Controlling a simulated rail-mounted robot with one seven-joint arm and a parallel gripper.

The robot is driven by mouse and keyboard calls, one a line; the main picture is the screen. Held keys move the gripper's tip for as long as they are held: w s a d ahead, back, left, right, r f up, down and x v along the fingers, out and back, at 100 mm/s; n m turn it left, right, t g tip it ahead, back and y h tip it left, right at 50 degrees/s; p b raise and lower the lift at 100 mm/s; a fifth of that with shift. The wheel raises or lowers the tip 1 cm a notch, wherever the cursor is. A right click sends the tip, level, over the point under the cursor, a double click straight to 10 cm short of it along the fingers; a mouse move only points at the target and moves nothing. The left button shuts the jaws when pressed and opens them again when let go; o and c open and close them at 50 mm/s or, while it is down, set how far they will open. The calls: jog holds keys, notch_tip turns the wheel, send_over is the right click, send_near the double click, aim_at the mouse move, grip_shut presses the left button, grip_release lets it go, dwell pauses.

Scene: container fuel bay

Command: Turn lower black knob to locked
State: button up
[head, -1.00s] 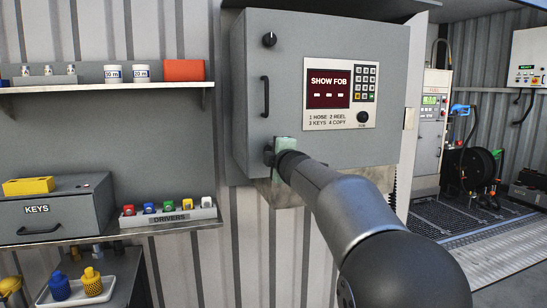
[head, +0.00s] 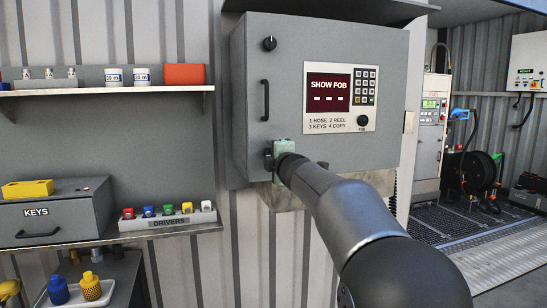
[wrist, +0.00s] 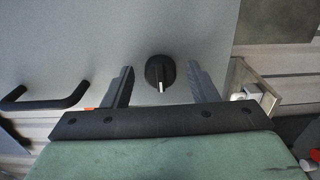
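The lower black knob (wrist: 160,72) shows in the wrist view on the grey cabinet door, its white pointer mark toward the bottom of that picture. My gripper (wrist: 159,78) is open, with one dark finger on each side of the knob and a visible gap on both sides. In the head view, my gripper (head: 270,158) is at the lower left corner of the grey cabinet (head: 285,60), and it hides the lower knob there. The upper black knob (head: 270,43) is in plain view near the cabinet's top left.
A black door handle (head: 265,98) stands out between the two knobs. A panel screen (head: 328,90) reads SHOW FOB, with a keypad (head: 365,85) beside it. To the left are a shelf (head: 100,90), a KEYS box (head: 50,210) and a DRIVERS rack (head: 170,222).

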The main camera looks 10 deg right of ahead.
jog(key=s+d+b, duration=0.1)
jog(key=s+d, duration=0.1)
jog(key=s, duration=1.5)
jog(key=shift+s, duration=0.15)
jog(key=s+d+f+m+g+h+p, duration=0.1)
jog(key=s+f+m+g+h+p, duration=0.15)
jog(key=s+f+m+g, duration=0.3)
jog(key=s+d+f+m+g+h+p, duration=0.2)
jog(key=s+f+m+p, duration=0.2)
jog(key=f+m, duration=0.4)
jog(key=s+a+f+m+g+y+p, duration=0.1)
jog(key=s+f+g, duration=0.4)
jog(key=s, duration=0.5)
jog(key=s+a+f+m+g+y+p, duration=0.1)
jog(key=s+a+f+m+g+p, duration=0.3)
jog(key=s+f, duration=0.3)
jog(key=s+a+g, duration=0.1)
jog(key=s, duration=0.3)
jog(key=shift+f+m, duration=0.15)
jog(key=shift+m, duration=0.2)
jog(key=shift+w+y, duration=0.1)
jog(key=shift+y, duration=0.15)
